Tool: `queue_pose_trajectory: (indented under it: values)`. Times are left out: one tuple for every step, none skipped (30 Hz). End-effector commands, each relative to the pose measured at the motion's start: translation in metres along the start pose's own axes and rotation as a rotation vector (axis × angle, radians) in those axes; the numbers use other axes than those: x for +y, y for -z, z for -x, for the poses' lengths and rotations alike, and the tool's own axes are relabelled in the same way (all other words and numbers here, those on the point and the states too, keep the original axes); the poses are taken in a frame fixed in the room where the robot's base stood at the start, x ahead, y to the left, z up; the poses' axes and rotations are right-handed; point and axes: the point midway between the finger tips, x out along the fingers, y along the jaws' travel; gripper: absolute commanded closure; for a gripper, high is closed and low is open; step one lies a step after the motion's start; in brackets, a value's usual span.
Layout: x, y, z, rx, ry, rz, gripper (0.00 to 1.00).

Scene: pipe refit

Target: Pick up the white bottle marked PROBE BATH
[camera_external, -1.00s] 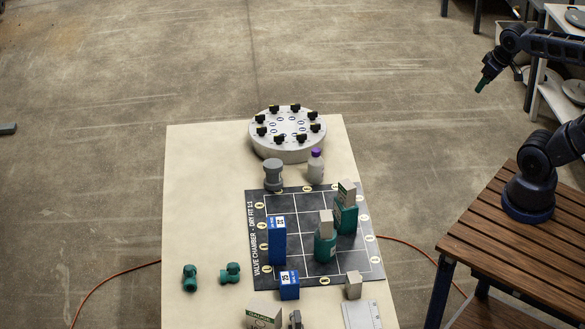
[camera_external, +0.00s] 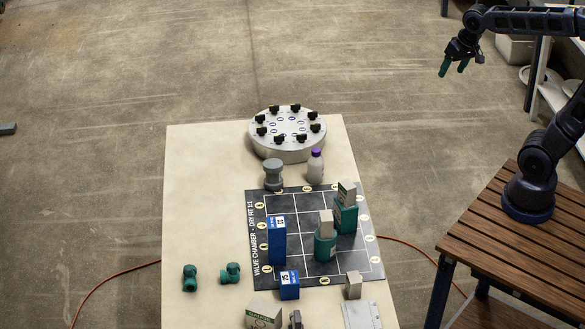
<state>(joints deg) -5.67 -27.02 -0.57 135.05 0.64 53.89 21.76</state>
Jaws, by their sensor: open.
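A white bottle with a purple cap (camera_external: 316,169) stands upright on the table, just behind the back edge of the dark grid mat and in front of the round carousel. Its label is too small to read. My gripper (camera_external: 454,69) is at the upper right, high above the floor and well to the right of the bottle. Its two green-tipped fingers are apart and nothing is between them.
A grey fitting (camera_external: 273,175) stands left of the bottle. The white carousel (camera_external: 287,146) with several black-topped pieces is close behind. Blue (camera_external: 277,240) and green blocks (camera_external: 346,212) stand on the mat (camera_external: 300,248). Green fittings (camera_external: 190,278) lie at the left.

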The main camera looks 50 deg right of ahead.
Motion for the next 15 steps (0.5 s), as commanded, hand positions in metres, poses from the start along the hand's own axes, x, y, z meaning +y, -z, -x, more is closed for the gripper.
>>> queue_pose_trajectory:
  values:
    - [-0.009, 0.011, -0.005, -0.014, -0.001, -0.027, 0.26]
    - [-0.014, 0.017, -0.008, -0.021, -0.001, -0.048, 0.26]
    - [-0.021, 0.024, -0.012, -0.03, -0.003, -0.076, 0.26]
    - [-0.026, 0.03, -0.015, -0.035, -0.003, -0.097, 0.26]
    - [-0.031, 0.036, -0.018, -0.042, -0.004, -0.118, 0.26]
    - [-0.038, 0.043, -0.023, -0.051, -0.007, -0.145, 0.26]
    - [-0.043, 0.049, -0.027, -0.056, -0.008, -0.167, 0.26]
    - [-0.049, 0.054, -0.031, -0.063, -0.01, -0.187, 0.26]
    - [-0.056, 0.061, -0.036, -0.071, -0.013, -0.214, 0.26]
    - [-0.062, 0.066, -0.041, -0.077, -0.016, -0.235, 0.26]
    - [-0.067, 0.071, -0.045, -0.082, -0.018, -0.256, 0.26]
    - [-0.075, 0.078, -0.051, -0.09, -0.023, -0.283, 0.26]
    - [-0.081, 0.082, -0.056, -0.096, -0.026, -0.303, 0.26]
    - [-0.087, 0.087, -0.061, -0.101, -0.029, -0.323, 0.26]
    - [-0.094, 0.093, -0.068, -0.108, -0.034, -0.351, 0.26]
